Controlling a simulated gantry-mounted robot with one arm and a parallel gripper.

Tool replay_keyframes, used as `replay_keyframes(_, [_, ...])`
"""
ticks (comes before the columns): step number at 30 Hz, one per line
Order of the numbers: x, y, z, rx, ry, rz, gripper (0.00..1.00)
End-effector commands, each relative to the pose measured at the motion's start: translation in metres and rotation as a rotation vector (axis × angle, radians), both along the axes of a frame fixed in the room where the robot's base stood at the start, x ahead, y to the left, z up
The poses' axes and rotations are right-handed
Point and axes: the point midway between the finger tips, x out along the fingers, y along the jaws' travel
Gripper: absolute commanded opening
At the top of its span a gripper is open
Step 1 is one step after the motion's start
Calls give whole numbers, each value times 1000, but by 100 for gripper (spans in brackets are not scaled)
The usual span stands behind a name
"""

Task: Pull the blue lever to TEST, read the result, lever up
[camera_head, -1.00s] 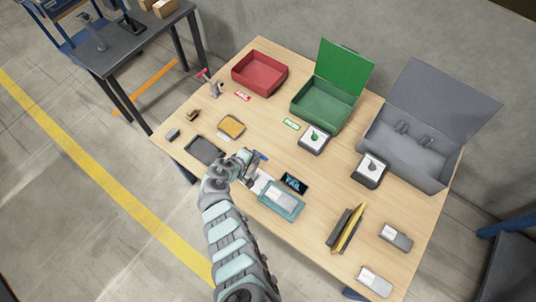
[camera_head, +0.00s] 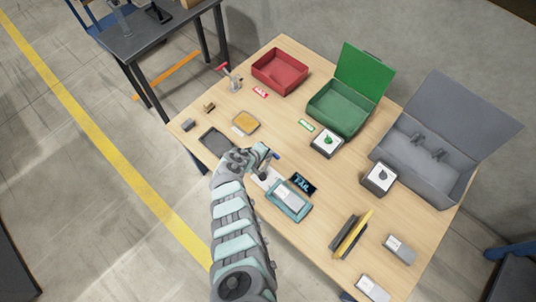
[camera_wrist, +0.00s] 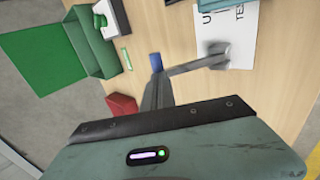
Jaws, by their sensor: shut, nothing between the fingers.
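The blue lever's knob (camera_head: 275,156) shows just beside my gripper (camera_head: 266,160) in the head view. In the wrist view the blue knob (camera_wrist: 155,62) is at the tips of my gripper (camera_wrist: 157,80), with the grey lever arm (camera_wrist: 195,66) running right. My gripper is shut and empty; whether it touches the knob I cannot tell. A white label (camera_wrist: 228,25) with partly hidden lettering, starting "U" and "TE", lies by the lever. The teal tester (camera_head: 282,211) holds a grey-white device (camera_head: 291,196). Its dark display (camera_head: 303,183) shows cyan letters that look like FAIL.
A red bin (camera_head: 280,72), an open green bin (camera_head: 340,108) and an open grey case (camera_head: 425,165) stand along the back. Black and yellow bars (camera_head: 350,235) and grey devices (camera_head: 399,249) lie at right. A dark tray (camera_head: 216,142) is left of my gripper.

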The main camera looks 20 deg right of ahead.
Motion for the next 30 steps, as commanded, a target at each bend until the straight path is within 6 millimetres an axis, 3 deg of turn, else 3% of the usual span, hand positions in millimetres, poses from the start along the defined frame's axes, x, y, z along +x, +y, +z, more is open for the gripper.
replay_keyframes(4, [-3, 4, 1, 7, 1, 1, 0])
replay_keyframes(11, [-12, 15, 33, 3, 1, -1, 0])
replay_keyframes(30, [-36, 55, 77, 2, -2, -2, 0])
